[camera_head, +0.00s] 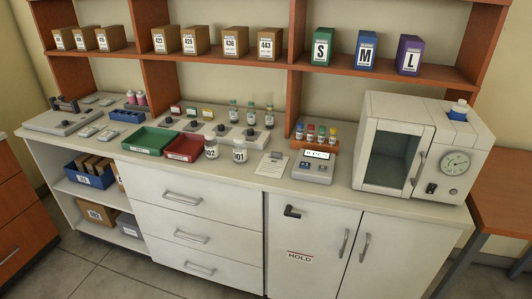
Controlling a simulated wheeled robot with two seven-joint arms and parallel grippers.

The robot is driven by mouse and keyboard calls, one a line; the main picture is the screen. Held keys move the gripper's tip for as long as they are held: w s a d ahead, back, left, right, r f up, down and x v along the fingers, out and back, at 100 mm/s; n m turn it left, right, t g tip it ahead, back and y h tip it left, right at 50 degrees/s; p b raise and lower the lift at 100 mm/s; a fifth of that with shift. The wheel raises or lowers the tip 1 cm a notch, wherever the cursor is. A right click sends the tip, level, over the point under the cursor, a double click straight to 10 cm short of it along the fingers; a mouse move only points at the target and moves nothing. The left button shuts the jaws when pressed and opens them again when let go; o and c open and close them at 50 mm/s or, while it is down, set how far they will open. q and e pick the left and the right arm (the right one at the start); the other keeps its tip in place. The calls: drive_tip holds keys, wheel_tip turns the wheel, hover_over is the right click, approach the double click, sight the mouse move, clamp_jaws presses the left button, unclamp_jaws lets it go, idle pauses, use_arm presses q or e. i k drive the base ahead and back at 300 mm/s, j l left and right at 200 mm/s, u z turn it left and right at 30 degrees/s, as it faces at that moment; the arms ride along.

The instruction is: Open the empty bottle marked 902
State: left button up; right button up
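A small clear-and-white bottle (211,148) stands upright on the white counter (340,185); its label is partly legible and ends in "02". A similar bottle (240,152) stands just to its right, with a label that ends in "01". Both look whitish at the top, but they are too small to tell the caps clearly. Neither of my grippers is in view.
A green tray (152,139) and a red tray (184,147) lie left of the bottles. Grey devices with vials stand behind. A paper sheet (271,165), a scale (312,171) and an incubator (393,140) are to the right. Shelves hold labelled boxes above.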

sight(211, 146)
drive_tip(key=i+z, duration=0.1)
drive_tip(key=i, duration=0.25)
drive_tip(key=i+j+z, duration=0.15)
drive_tip(key=i+j, duration=0.3)
drive_tip(key=j+z, duration=0.1)
drive_tip(key=j, duration=0.65)
drive_tip(key=k+j+z, duration=0.1)
drive_tip(key=j, duration=0.6)
drive_tip(key=k+j, duration=0.15)
drive_tip(key=k+z, duration=0.05)
